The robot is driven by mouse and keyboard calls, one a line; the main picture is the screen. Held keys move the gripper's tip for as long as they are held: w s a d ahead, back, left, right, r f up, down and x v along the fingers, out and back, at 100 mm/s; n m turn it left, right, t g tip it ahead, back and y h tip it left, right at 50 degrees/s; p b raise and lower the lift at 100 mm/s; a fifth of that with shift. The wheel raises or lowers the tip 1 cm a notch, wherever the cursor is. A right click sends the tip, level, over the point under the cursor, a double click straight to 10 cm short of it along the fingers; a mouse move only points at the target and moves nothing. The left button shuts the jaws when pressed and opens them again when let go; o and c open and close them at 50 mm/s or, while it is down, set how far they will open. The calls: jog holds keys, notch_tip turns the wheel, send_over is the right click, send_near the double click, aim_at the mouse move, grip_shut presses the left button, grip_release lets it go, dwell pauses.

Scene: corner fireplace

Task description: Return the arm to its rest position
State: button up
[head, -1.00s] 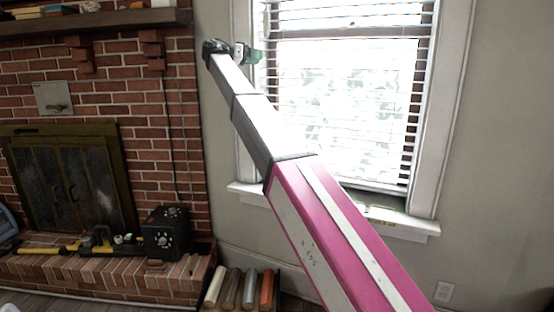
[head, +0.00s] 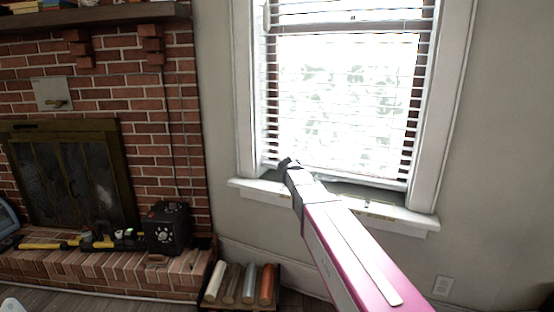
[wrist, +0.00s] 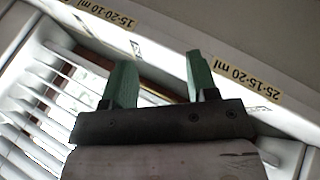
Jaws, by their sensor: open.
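My arm reaches from the lower right of the head view up to the window, with its dark end in front of the lower part of the blinds. In the wrist view my gripper (wrist: 157,80) shows two green fingers standing well apart, open, with nothing between them. Beyond the fingers lies the pale window sill (wrist: 230,50) with printed labels on it. In the head view the fingers are too small or hidden to make out.
The window blinds (head: 340,95) hang close to the arm's end, above the sill (head: 395,217). At left are a brick fireplace (head: 160,95), a black box (head: 168,228) on the hearth, and a rack of several rolls (head: 248,284) on the floor. Bare wall lies at right.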

jog(key=s+d+f+g+y, duration=0.1)
jog(key=s+d+f+y, duration=0.1)
jog(key=s+f, duration=0.8)
jog(key=s+d+f+n+g+y, duration=0.1)
jog(key=s+d+f+y, duration=0.2)
jog(key=s+f, duration=0.7)
jog(key=s+y, duration=0.1)
jog(key=s, duration=0.3)
jog(key=shift+g+y, duration=0.3)
jog(key=shift+y, duration=0.1)
